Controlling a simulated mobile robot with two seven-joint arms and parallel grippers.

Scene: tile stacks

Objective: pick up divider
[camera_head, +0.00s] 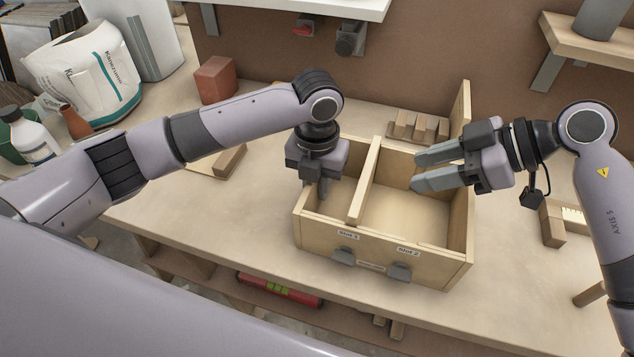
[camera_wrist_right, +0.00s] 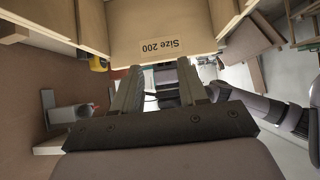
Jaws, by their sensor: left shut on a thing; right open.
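The divider (camera_head: 364,180) is a thin wooden board standing upright in an open wooden box (camera_head: 385,254), between its left and right compartments. My left gripper (camera_head: 316,190) points down at the box's left side wall and is shut on it; the arm hides part of the grip. My right gripper (camera_head: 416,172) is open and empty over the right compartment, its fingers pointing left toward the divider and apart from it. In the right wrist view, the open fingers (camera_wrist_right: 158,88) lie below a wooden panel labelled "Size 200" (camera_wrist_right: 160,30); I cannot tell surely whether this is the divider.
Small wooden blocks (camera_head: 418,126) stand behind the box. A reddish block (camera_head: 214,80), a white bag (camera_head: 85,72) and bottles (camera_head: 32,138) stand at the left. More wood pieces (camera_head: 552,222) lie at the right. Bench space left of the box is mostly clear.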

